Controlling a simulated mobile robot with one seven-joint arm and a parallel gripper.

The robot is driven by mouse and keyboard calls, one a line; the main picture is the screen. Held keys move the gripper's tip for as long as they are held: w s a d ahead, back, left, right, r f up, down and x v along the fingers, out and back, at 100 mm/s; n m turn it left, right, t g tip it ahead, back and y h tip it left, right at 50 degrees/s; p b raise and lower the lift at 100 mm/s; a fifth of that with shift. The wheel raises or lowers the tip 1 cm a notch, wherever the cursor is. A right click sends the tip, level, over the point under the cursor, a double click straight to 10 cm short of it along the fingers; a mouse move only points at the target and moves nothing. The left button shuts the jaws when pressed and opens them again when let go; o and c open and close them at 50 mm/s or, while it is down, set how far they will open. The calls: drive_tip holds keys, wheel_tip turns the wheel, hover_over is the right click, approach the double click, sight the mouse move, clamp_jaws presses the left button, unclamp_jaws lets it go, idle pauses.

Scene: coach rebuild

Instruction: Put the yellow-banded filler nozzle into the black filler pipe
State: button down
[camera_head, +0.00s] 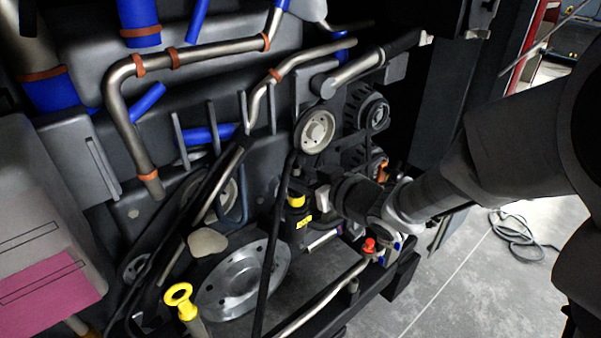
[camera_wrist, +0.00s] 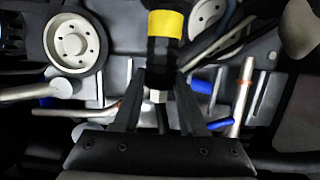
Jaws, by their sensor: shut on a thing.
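The yellow-banded filler nozzle (camera_wrist: 166,25) is black with a broad yellow band. In the wrist view its black body runs between the fingers of my gripper (camera_wrist: 160,82), and a pale end shows between them. My gripper is shut on it. A black cylinder with a yellow label (camera_head: 302,222) is directly below the band. I cannot tell whether this is the black filler pipe, nor whether the nozzle touches it.
A pulley with a black belt (camera_head: 318,131) is above the nozzle. A yellow ring handle (camera_head: 179,294), a metal disc (camera_head: 243,282) and a red cap (camera_head: 369,245) are around below. Metal pipes (camera_head: 122,104) cross the engine. Open floor (camera_head: 480,290) lies right.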

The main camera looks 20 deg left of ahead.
drive_tip(key=shift+f, duration=0.35)
unclamp_jaws()
idle(0.5)
drive_tip(key=shift+d+r, duration=0.1)
drive_tip(key=p+v, duration=0.2)
drive_tip(key=v, duration=0.6)
idle(0.4)
